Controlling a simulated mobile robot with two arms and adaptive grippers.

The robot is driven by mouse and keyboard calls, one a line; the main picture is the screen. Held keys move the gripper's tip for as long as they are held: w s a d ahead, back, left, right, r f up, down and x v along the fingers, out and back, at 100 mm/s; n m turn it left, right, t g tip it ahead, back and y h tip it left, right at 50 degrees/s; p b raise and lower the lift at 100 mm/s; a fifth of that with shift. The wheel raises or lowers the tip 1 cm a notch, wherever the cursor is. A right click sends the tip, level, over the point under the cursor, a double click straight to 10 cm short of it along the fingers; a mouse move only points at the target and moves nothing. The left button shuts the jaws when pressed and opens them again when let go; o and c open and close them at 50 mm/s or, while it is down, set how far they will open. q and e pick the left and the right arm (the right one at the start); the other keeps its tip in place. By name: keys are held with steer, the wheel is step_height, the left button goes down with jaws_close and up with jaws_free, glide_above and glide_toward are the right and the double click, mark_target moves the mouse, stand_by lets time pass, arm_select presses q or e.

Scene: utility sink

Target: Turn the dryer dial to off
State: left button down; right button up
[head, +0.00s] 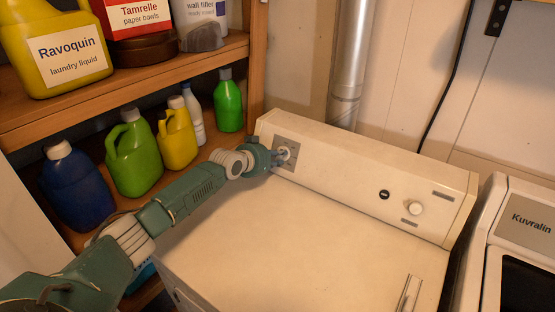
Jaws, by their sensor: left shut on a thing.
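The dryer (310,220) is a cream-white machine with a raised control panel along its back. At the left end of the panel is a grey square plate with the dryer dial (287,153), which is pale and partly hidden by my gripper. My left gripper (281,156) reaches in from the left over the dryer top and is shut on the dial. The dial's pointer and markings are too small to read. My right gripper is not in view.
Wooden shelves at left hold several bottles, including a green jug (134,155) and a yellow Ravoquin jug (58,50). A smaller white knob (416,208) sits on the panel's right. A Kuvralin machine (520,240) stands at right. The dryer top is clear.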

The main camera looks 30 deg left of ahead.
arm_select(q)
steer(key=shift+f+n, duration=0.1)
steer(key=shift+n, duration=0.8)
steer(key=c, duration=1.5)
jaws_free()
steer(key=shift+c, duration=0.2)
steer(key=v, duration=1.2)
